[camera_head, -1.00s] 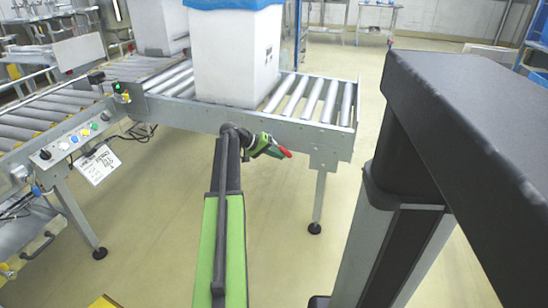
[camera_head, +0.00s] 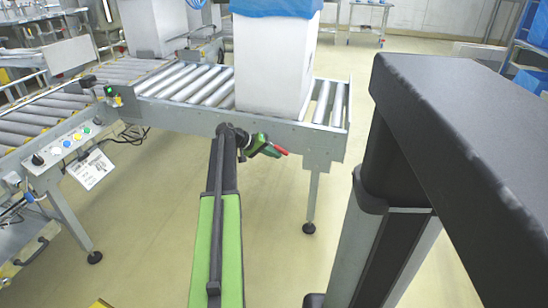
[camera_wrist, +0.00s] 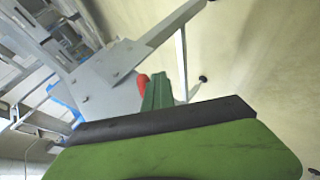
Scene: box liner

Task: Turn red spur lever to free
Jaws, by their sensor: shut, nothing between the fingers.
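A black knob (camera_head: 88,79) stands by a green light at the conveyor's left end, away from my gripper.
A white box with a blue liner (camera_head: 275,60) stands on the rollers near the right end. Another white box (camera_head: 152,27) is behind. A button panel (camera_head: 70,140) with a hanging label (camera_head: 91,169) is at left.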

